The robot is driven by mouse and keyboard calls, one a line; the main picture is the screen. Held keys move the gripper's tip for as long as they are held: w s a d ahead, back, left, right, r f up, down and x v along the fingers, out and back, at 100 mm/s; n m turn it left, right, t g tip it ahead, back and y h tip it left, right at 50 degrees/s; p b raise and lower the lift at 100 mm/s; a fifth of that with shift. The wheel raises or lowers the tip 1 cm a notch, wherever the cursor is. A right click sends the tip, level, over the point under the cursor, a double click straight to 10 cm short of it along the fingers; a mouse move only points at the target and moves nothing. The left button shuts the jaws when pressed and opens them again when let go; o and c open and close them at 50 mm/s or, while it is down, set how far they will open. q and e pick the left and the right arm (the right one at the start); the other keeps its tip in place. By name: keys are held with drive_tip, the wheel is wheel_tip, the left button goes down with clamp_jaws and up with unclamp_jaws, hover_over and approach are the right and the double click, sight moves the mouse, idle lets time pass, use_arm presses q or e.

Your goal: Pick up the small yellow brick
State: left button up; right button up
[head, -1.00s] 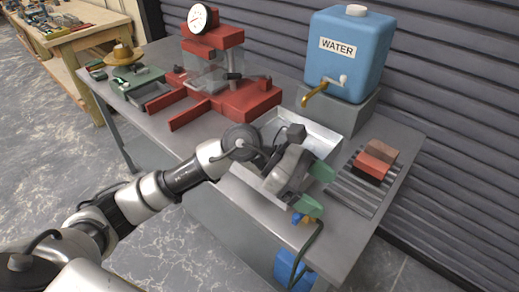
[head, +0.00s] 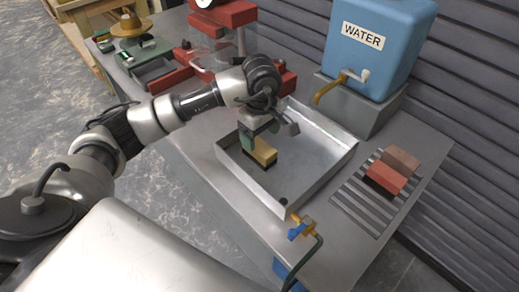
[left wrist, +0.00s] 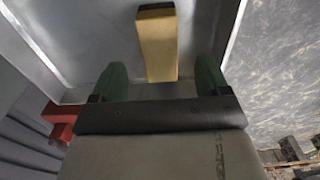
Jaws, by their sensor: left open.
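The small yellow brick (head: 264,152) lies in the shallow metal tray (head: 330,128) on the bench, towards the tray's left side. One end of it looks dark. In the left wrist view the brick (left wrist: 157,48) points lengthwise away from me, its near end between the lines of the two green fingers. My left gripper (head: 252,140) is over the tray beside the brick, pointing down and partly hiding it. In the left wrist view the gripper (left wrist: 160,68) is open, with a gap on each side of the brick. My right gripper is not in view.
A brass tap with a blue handle (head: 299,229) is at the tray's front corner. Red and brown bricks (head: 386,178) lie on a slatted rack at right. A blue water tank (head: 375,45) stands behind. A red press (head: 222,14) is behind my arm.

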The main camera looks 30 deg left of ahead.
sight(259, 145)
use_arm(q)
drive_tip(key=f, duration=0.1)
drive_tip(key=f+p, duration=0.1)
drive_tip(key=f, duration=0.2)
drive_tip(key=shift+a+f+p, duration=0.2)
drive_tip(key=shift+a+p, duration=0.05)
drive_tip(key=shift+p, duration=0.1)
drive_tip(key=shift+w+f, duration=0.1)
drive_tip(key=shift+f, duration=0.3)
drive_tip(key=shift+c, duration=1.5)
drive_tip(key=c, duration=1)
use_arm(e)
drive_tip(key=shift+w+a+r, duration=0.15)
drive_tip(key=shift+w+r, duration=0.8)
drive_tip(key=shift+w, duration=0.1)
